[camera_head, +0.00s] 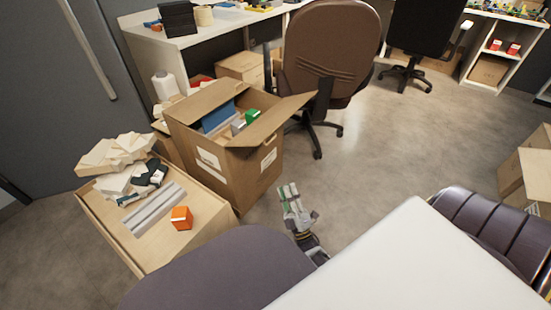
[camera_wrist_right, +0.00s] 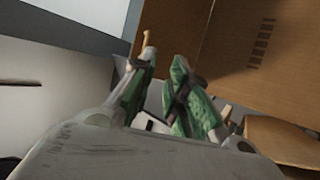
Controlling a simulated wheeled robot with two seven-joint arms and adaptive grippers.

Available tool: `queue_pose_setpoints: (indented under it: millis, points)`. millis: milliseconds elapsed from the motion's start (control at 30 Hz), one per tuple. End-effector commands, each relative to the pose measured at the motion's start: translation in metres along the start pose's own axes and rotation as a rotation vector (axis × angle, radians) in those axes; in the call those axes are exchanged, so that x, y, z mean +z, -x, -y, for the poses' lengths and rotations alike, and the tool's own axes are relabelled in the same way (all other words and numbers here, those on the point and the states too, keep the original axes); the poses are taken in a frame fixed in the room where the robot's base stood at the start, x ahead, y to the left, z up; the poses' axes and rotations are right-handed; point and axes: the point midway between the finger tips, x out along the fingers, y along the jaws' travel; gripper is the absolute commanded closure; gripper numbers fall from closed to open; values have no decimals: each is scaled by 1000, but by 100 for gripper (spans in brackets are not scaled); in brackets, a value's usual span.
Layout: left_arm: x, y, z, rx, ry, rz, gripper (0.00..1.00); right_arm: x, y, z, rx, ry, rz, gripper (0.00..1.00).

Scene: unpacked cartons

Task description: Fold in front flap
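An open brown carton (camera_head: 225,172) stands on the floor left of centre in the head view. One flap (camera_head: 272,118) sticks outward and up on its right side, towards my right gripper. Another flap (camera_head: 200,103) stands out along its left side. Blue, green and grey items show inside. My right gripper (camera_head: 288,191) is just right of the carton and below the outward flap, apart from it. In the right wrist view its two green-padded fingers (camera_wrist_right: 165,58) are spread with nothing between them, and brown cardboard (camera_wrist_right: 235,55) fills the upper right. My left gripper is not in view.
An office chair (camera_head: 330,60) stands behind the carton, by a white desk (camera_head: 150,50). Open floor (camera_head: 390,150) lies to the right.

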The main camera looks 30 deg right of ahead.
Motion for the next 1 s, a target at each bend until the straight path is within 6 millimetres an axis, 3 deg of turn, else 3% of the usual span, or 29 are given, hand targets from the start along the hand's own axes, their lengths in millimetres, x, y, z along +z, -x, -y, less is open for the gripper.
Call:
queue_pose_setpoints:
  millis: [1000]
  points:
    - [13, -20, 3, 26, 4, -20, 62, 0, -120, 1, 1, 0, 0, 83]
